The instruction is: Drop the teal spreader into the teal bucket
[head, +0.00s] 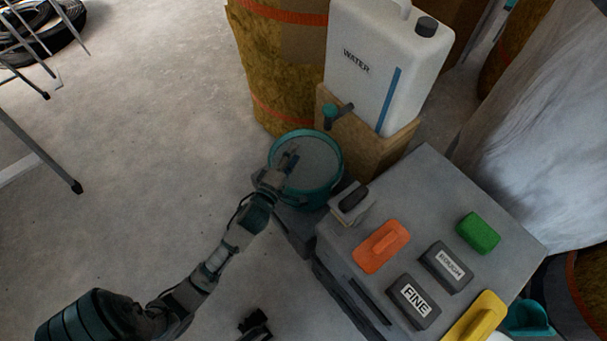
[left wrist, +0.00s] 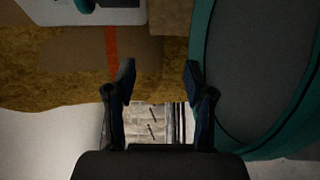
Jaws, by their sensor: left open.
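A dark shape at the bottom edge may be my right gripper (head: 255,325).
A white water container (head: 375,60) stands on a wooden stand (head: 375,148) behind the bucket. The grey worktop (head: 425,185) at right holds an orange float (head: 381,246), a green block (head: 478,233), labelled blocks and a yellow tool (head: 474,320).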

